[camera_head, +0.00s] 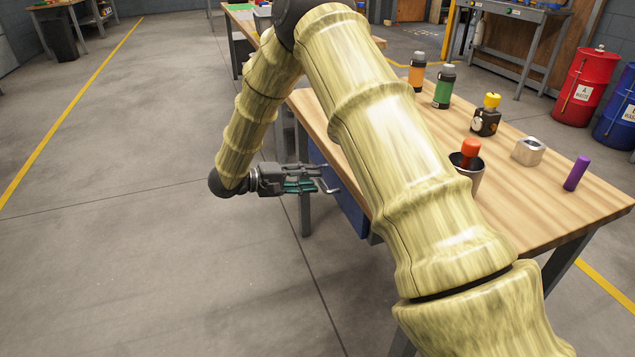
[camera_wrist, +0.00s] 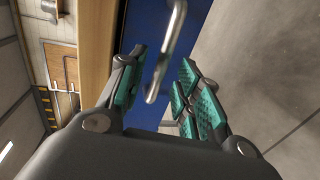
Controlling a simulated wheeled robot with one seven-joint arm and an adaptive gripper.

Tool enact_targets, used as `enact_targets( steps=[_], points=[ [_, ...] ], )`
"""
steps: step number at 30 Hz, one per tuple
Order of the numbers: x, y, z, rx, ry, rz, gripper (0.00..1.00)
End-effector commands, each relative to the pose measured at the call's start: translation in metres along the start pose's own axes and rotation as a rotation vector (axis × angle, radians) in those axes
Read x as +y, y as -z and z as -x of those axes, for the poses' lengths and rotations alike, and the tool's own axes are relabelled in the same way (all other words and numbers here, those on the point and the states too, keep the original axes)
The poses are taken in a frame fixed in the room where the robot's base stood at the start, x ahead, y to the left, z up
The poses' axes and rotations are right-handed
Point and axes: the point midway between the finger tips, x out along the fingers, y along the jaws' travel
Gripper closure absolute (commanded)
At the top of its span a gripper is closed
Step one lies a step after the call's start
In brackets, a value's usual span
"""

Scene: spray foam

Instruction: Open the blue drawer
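The blue drawer (camera_head: 345,202) sits under the wooden workbench top, its front facing my gripper; my arm hides part of the bench above it. Its front also fills the upper middle of the wrist view (camera_wrist: 143,108). A metal bar handle (camera_head: 329,187) stands out from the drawer front. My gripper (camera_head: 316,184) is level with the handle, with its teal-padded fingers pointing at the drawer. In the wrist view the fingers are apart and the handle (camera_wrist: 168,55) shows between them. I cannot tell whether either finger touches it.
A bench leg (camera_head: 304,190) is close to my gripper. Floor at left is clear.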

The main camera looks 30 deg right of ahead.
Motion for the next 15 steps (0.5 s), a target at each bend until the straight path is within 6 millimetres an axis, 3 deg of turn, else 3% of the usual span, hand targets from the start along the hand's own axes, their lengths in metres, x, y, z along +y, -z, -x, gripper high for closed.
enact_targets(
  steps=[6, 15],
  points=[
    [-0.001, 0.0, -0.023, -0.001, 0.0, 0.0, 0.66],
    [0.0, 0.0, -0.029, 0.001, 0.0, 0.0, 0.66]
  ],
)
